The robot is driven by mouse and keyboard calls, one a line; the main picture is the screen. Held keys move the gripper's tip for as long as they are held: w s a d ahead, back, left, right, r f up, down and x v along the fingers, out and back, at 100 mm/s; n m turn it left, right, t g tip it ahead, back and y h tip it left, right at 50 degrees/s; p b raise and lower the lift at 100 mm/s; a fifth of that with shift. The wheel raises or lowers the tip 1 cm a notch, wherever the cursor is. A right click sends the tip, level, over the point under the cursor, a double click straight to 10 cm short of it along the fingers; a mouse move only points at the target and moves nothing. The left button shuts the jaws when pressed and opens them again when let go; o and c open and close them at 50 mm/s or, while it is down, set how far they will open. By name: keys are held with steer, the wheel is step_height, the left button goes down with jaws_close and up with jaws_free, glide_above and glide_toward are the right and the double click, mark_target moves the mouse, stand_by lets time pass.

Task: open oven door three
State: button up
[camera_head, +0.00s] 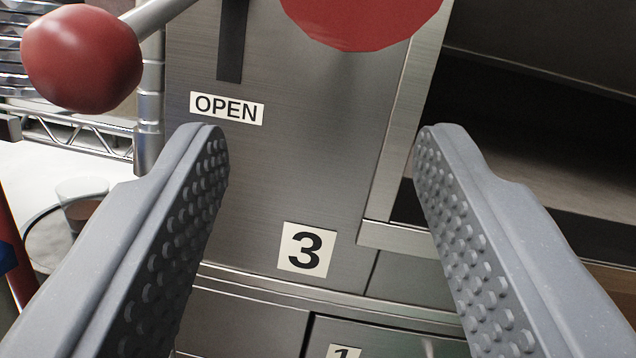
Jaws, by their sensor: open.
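A red ball knob (362,18) is cut off by the top edge, in front of the panel. Another red knob (82,58), on a metal rod (158,14), is at upper left. My gripper (322,135) is open and empty, its ridged grey fingers either side of the panel's lower part. The red knob at the top is above the gap between them. Door three itself is not clearly seen.
A dark recess (530,110) with a metal edge lies right of the panel. A wire rack (75,135) and its post stand at left, with a cup-like container (82,200) on a white surface below.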

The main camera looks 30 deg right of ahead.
steer(key=s+a+f+b, duration=0.1)
steer(key=s+f+b, duration=0.2)
steer(key=s+f, duration=0.3)
steer(key=shift+a+f, duration=0.4)
steer(key=shift+f, duration=0.05)
stand_by(0.6)
stand_by(0.4)
steer(key=b+v, duration=0.1)
steer(key=v, duration=1.3)
